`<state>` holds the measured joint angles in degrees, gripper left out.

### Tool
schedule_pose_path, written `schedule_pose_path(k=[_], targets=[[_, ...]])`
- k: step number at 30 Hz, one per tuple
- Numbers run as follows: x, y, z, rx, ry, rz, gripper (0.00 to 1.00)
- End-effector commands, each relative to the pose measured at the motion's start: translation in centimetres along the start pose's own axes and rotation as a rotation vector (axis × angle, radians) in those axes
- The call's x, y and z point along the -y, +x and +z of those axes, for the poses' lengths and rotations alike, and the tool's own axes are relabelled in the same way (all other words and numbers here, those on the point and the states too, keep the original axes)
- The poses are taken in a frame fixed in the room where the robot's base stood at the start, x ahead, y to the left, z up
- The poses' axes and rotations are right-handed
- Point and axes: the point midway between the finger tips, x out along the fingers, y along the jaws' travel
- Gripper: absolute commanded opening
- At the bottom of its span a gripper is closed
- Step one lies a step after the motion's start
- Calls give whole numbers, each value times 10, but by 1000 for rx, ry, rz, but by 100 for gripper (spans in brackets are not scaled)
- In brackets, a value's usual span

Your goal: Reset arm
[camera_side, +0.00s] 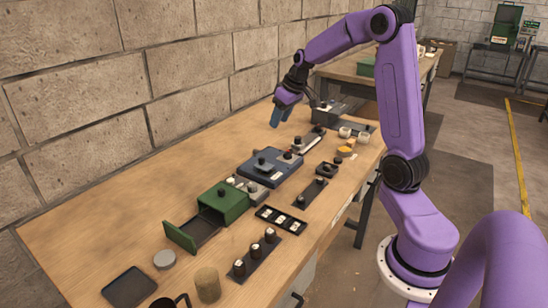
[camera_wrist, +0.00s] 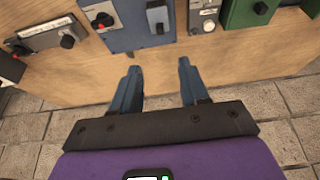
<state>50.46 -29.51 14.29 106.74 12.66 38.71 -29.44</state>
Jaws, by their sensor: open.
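My purple arm reaches over the far part of the wooden bench (camera_side: 120,215). My gripper (camera_side: 280,122) hangs above the bench with its blue fingers pointing down, empty. A blue device (camera_side: 272,167) with a dark knob lies on the bench, nearer the side camera than my gripper. In the wrist view it lies ahead of the fingertips, apart from them.
A green box (camera_side: 222,203) has its drawer (camera_side: 192,235) pulled out. A black rack (camera_side: 258,258) holds several dark pegs. A black tray (camera_side: 129,287), a grey disc (camera_side: 164,260) and a cork-like cylinder (camera_side: 207,285) stand at the near end. A block wall runs along the left.

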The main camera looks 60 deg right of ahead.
Motion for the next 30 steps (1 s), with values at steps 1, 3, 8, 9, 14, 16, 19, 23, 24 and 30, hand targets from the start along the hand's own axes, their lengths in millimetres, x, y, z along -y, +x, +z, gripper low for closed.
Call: schedule_pose_path(k=[1,3,8,9,14,16,19,23,24,30], targets=[[4,0,0,2,-6,-3,45],[15,-1,1,8,-25,-14,45],[77,-6,11,43,-130,-68,45],[97,-8,17,56,-167,-85,45],[169,-20,51,111,-314,-144,45],[195,-27,69,135,-378,-166,45],[227,-37,99,168,-473,-191,45],[259,-52,142,210,-596,-216,45],[266,-56,155,222,-634,-222,45],[287,-76,224,277,-828,-238,45]])
